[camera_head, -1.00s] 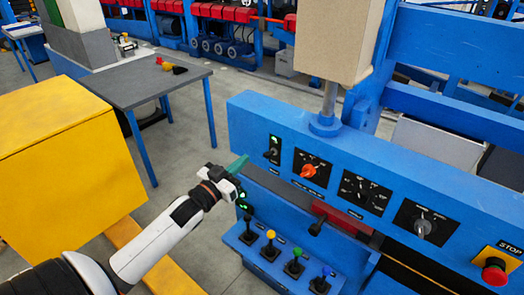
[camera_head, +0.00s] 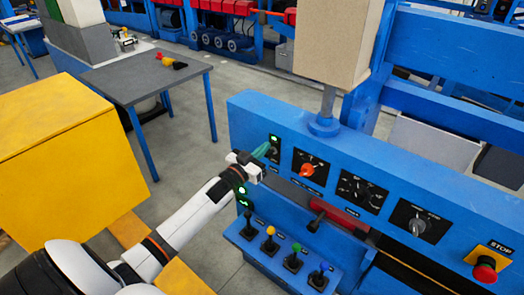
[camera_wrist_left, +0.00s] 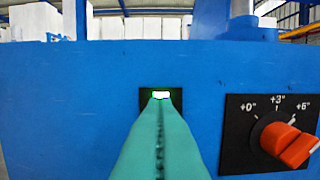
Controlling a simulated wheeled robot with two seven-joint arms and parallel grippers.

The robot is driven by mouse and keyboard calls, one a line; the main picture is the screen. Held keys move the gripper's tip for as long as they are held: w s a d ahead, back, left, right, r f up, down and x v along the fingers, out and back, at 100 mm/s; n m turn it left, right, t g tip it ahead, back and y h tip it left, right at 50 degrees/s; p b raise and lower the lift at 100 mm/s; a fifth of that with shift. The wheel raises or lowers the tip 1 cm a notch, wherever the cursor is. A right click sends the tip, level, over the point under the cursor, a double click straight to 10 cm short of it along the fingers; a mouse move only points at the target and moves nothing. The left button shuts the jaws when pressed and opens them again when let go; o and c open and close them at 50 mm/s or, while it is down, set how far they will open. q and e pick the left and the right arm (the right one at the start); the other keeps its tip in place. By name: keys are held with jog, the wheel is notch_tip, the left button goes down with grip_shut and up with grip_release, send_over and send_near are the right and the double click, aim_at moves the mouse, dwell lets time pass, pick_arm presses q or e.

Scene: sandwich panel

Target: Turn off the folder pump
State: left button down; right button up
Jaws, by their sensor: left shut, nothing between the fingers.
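A small black switch plate (camera_head: 274,141) with a lit green lamp sits at the left end of the blue panel. It also shows in the left wrist view (camera_wrist_left: 147,97), lamp lit. My left gripper (camera_head: 265,150), with teal fingers, is shut and empty right in front of this plate. In the left wrist view the fingertips (camera_wrist_left: 161,103) cover the part below the lamp, so the lever is hidden and I cannot tell whether they touch it. More green lamps (camera_head: 242,190) glow lower down, beside my wrist. My right gripper is not in view.
An orange knob (camera_head: 307,170), black-and-grey dials (camera_head: 417,226) and a red stop button (camera_head: 485,269) line the panel to the right. Joysticks with coloured balls (camera_head: 270,231) stand below. A yellow box (camera_head: 65,150) and a grey table (camera_head: 150,80) are to the left.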

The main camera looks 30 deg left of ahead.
pick_arm(q)
jog(key=shift+s+f, duration=0.25)
jog(key=shift+f, duration=0.45)
